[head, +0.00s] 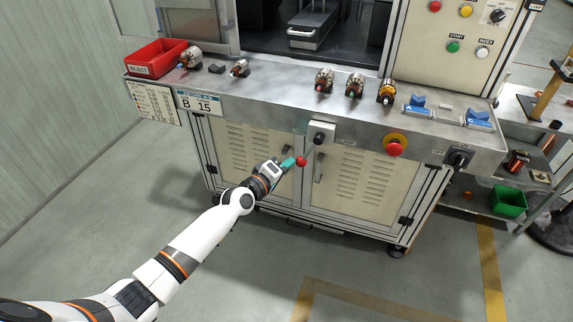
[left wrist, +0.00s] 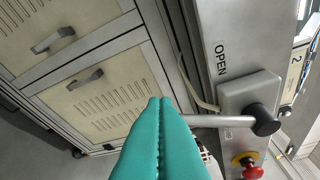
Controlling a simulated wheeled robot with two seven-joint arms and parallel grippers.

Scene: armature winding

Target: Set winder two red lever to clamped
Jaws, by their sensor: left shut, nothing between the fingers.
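The red lever (head: 301,162) is on the front of the steel bench. Its rod runs from a grey pivot block (head: 321,132) down and to the left, ending in a red ball. In the left wrist view the grey rod (left wrist: 215,121) runs from the dark pivot knob (left wrist: 264,120) to behind my fingers, which hide the ball. The word OPEN is printed beside the block. My left gripper (head: 290,163) has teal fingers, shut and empty, with the tips right beside the ball; I cannot tell whether they touch it. My right gripper is not in view.
A red emergency button (head: 395,147) and a black rotary switch (head: 458,158) are to the lever's right. Cabinet doors (head: 255,150) with handles lie behind my gripper. Several armatures, a red bin (head: 155,60) and blue holders (head: 418,106) sit on the bench. The floor in front is clear.

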